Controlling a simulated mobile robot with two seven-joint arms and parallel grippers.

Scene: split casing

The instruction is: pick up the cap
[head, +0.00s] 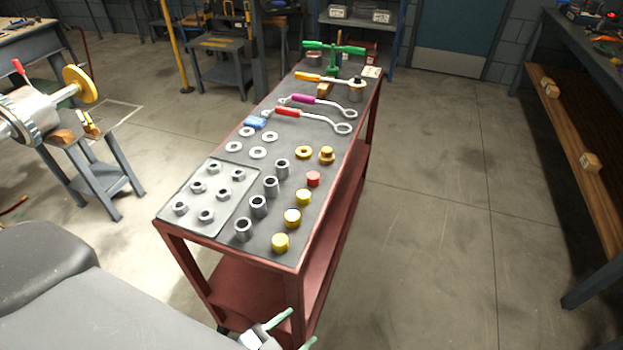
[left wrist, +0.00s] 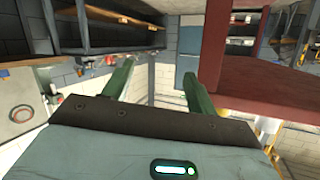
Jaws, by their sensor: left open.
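Round cap-like pieces stand along the right side of the cart top in the head view: a small red one (head: 313,178) and three yellow ones, at the near end (head: 280,242), just behind it (head: 292,217) and farther back (head: 303,197). I cannot tell which is meant by the cap. My left gripper (head: 302,326) is low at the cart's near end, below the top and apart from these pieces. In the left wrist view its green fingers (left wrist: 156,72) are spread with nothing between them. My right gripper is in neither view.
The red cart (head: 330,215) also carries grey sleeves (head: 258,206), a plate (head: 215,226) with several nuts, washers (head: 233,147), brass pieces (head: 326,154) and wrenches (head: 315,120). Open floor (head: 430,220) lies to its right, before a workbench (head: 590,220). A machine (head: 35,115) stands left.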

